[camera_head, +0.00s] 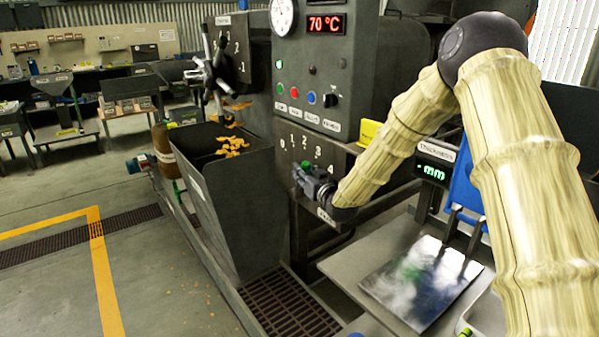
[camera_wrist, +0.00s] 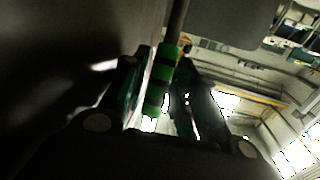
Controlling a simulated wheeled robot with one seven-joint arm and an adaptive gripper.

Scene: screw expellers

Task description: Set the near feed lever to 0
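The near feed lever's dial plate (camera_head: 297,157), numbered 0 to 4, is on the front of the near machine in the head view. My gripper (camera_head: 306,178) is in front of the plate's lower part and hides most of the lever, so I cannot read which number it points to. In the wrist view, the lever's green grip (camera_wrist: 161,76) on a dark rod is between the two fingers of my gripper (camera_wrist: 165,80). The fingers are close in on both sides of the grip and appear shut on it.
A control panel (camera_head: 309,85) with buttons and a 70 °C display is above the plate. A hopper bin (camera_head: 233,205) stands to the left. A farther machine has another numbered plate (camera_head: 236,50) and lever. A shiny metal tray (camera_head: 410,285) lies at front right.

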